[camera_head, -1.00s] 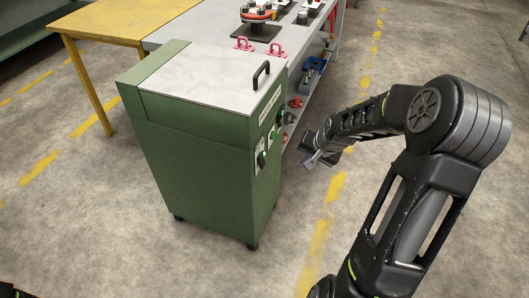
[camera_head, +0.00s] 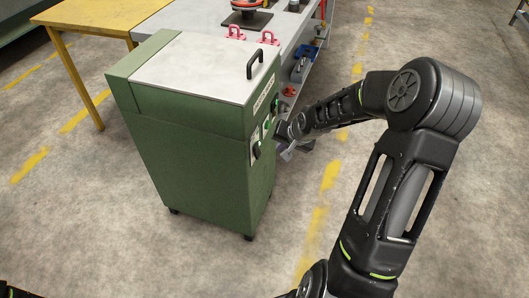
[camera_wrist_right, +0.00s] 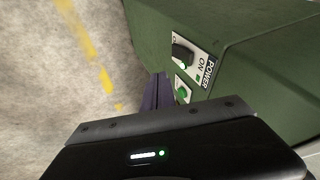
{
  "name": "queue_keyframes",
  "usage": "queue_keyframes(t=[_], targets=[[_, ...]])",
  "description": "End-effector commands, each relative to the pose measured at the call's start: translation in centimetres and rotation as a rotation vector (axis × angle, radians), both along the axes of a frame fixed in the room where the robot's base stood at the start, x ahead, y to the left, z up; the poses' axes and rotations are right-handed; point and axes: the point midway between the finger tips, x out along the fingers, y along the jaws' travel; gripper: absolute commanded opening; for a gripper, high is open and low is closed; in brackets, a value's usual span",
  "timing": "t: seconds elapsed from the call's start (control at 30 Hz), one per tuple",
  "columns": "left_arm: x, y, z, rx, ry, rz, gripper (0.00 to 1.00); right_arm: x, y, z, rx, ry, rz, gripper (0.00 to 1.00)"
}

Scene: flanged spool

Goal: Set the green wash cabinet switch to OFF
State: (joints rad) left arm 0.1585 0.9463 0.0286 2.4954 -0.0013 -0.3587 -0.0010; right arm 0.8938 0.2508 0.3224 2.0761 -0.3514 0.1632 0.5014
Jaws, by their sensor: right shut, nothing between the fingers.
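The green wash cabinet (camera_head: 190,160) stands left of centre in the head view, with a control panel on its right-hand face. Its black switch (camera_head: 256,151) sits low on that panel. In the right wrist view the switch (camera_wrist_right: 182,54) is a black knob on a white plate marked POWER and ON; I cannot tell for sure which way it points. A green button (camera_wrist_right: 182,94) sits beside it. My right gripper (camera_head: 288,151) is shut and empty, close to the panel. Its dark fingers (camera_wrist_right: 156,92) show near the green button; I cannot tell whether they touch anything. My left gripper is not in view.
A grey workbench (camera_head: 200,17) with pink-handled items and shelves of tools stands behind the cabinet. A yellow table (camera_head: 95,14) is at the back left. A black handle (camera_head: 255,64) rises from the cabinet lid.

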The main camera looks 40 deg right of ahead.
Motion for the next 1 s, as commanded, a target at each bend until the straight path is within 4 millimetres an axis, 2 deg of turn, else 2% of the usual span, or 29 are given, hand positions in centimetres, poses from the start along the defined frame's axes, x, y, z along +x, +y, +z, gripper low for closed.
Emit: queue_keyframes(t=[0.03, 0.33, 0.6, 1.0], targets=[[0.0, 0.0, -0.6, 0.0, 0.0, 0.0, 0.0, 0.6, 0.1, -1.2, 0.002, 0.001, 0.004, 0.0], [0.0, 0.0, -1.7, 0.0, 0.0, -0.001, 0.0, 3.8, -0.1, -6.3, 0.0, 0.001, 0.004, 0.0], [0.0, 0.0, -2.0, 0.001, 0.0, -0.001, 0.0, 6.3, 1.6, -6.8, 0.0, 0.0, 0.002, 0.0], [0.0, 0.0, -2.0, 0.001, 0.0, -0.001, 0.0, 6.6, 1.8, -6.9, 0.0, 0.0, 0.0, 0.0]])
